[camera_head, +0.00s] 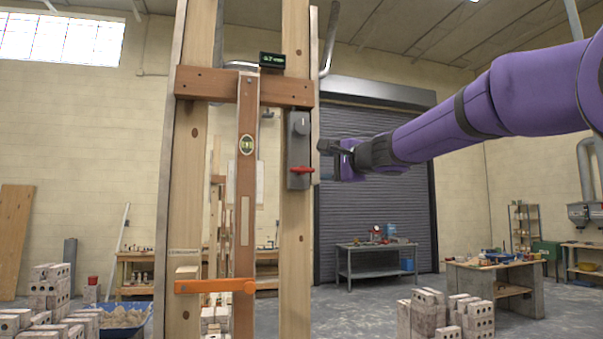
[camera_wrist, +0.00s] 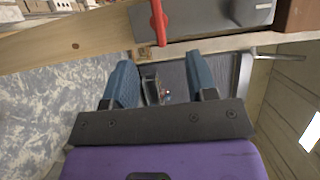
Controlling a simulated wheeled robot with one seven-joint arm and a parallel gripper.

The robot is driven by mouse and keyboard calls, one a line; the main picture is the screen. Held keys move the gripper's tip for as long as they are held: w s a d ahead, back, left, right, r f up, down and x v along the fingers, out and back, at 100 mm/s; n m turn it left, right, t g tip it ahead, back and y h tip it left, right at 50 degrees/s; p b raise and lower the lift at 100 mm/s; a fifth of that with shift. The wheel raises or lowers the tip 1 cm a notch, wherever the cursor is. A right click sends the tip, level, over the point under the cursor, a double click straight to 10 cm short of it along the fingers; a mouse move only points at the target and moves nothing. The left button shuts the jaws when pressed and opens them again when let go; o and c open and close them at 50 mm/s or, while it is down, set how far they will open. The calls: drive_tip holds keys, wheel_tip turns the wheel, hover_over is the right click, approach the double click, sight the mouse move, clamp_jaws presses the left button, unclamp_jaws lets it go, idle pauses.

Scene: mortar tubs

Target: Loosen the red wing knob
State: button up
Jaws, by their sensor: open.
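The red wing knob (camera_head: 302,170) sits low on a grey box (camera_head: 299,130) fixed to the right wooden post. In the head view its wings look roughly level. The knob also shows in the wrist view (camera_wrist: 158,22), at the top centre, on the end of the grey housing (camera_wrist: 215,18). My gripper (camera_head: 325,160) is just to the right of the knob in the head view, apart from it. In the wrist view its two blue-grey fingers (camera_wrist: 162,82) are spread with nothing between them, and the knob lies beyond the fingertips.
The wooden frame has a right post (camera_head: 295,250), a crosspiece (camera_head: 200,84) and a brown upright board with a level vial (camera_head: 247,145). An orange clamp bar (camera_head: 215,286) crosses low down. A small display (camera_head: 272,60) sits on top. Space right of the post is open.

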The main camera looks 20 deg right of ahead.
sight(305, 170)
drive_tip(key=x, duration=1)
drive_tip(key=c, duration=0.9)
